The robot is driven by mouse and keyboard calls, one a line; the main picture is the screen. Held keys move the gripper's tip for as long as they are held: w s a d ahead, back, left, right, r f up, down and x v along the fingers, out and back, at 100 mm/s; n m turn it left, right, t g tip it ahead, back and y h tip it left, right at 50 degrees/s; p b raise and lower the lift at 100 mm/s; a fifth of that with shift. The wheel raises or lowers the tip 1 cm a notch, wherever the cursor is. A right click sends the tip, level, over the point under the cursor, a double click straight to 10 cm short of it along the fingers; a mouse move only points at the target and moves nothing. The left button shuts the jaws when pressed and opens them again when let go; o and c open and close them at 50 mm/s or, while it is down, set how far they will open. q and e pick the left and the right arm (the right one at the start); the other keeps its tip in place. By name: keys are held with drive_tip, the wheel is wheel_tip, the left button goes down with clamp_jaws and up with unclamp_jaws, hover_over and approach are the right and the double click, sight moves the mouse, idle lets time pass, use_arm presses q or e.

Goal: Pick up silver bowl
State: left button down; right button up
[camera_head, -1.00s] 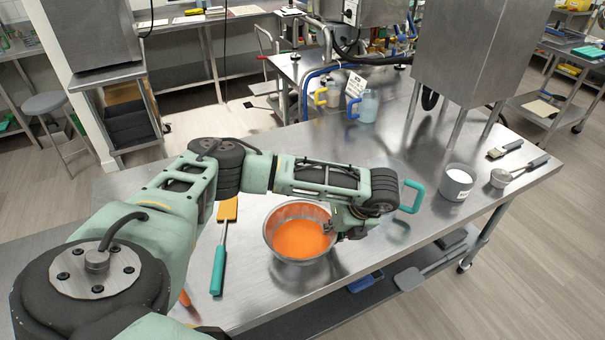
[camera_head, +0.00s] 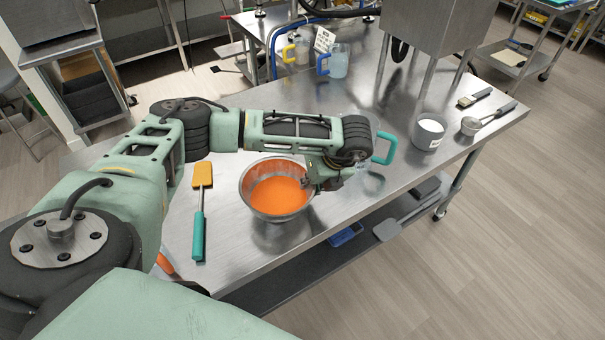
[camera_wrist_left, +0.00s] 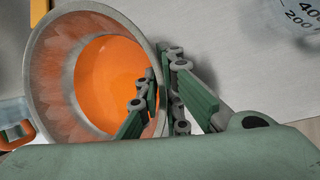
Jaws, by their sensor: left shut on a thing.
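The silver bowl (camera_head: 277,214) with orange liquid in it is near the front edge of the steel table in the head view. It also shows in the left wrist view (camera_wrist_left: 45,75), where its rim passes between the fingers. My left gripper (camera_head: 318,183) is at the bowl's right side. In the left wrist view the left gripper (camera_wrist_left: 165,100) is shut on the bowl's wall, one finger inside and one outside. I cannot tell for sure whether the bowl's base touches the table. My right gripper is not in view.
An orange spatula with a teal handle (camera_head: 199,222) lies left of the bowl. A clear jug with a teal handle (camera_head: 387,148) stands behind my wrist. A cup of white powder (camera_head: 428,133), a measuring scoop (camera_head: 470,126) and a brush (camera_head: 474,97) are at the right. Blue-handled (camera_head: 336,62) and yellow-handled jugs (camera_head: 297,48) stand farther back.

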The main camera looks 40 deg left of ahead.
use_arm(q)
drive_tip(key=shift+r, duration=0.45)
wheel_tip(320, 180, up, 2)
drive_tip(key=shift+w+d+r+b, duration=0.15)
drive_tip(key=shift+r+b, duration=0.1)
drive_tip(key=shift+b, duration=0.7)
drive_tip(key=w+d+r+b, duration=0.2)
drive_tip(key=d+r, duration=0.5)
drive_tip(key=d, duration=0.4)
drive_tip(key=shift+w+b, duration=0.35)
drive_tip(key=shift+b, duration=0.05)
drive_tip(key=c, duration=2.5)
unclamp_jaws()
clamp_jaws()
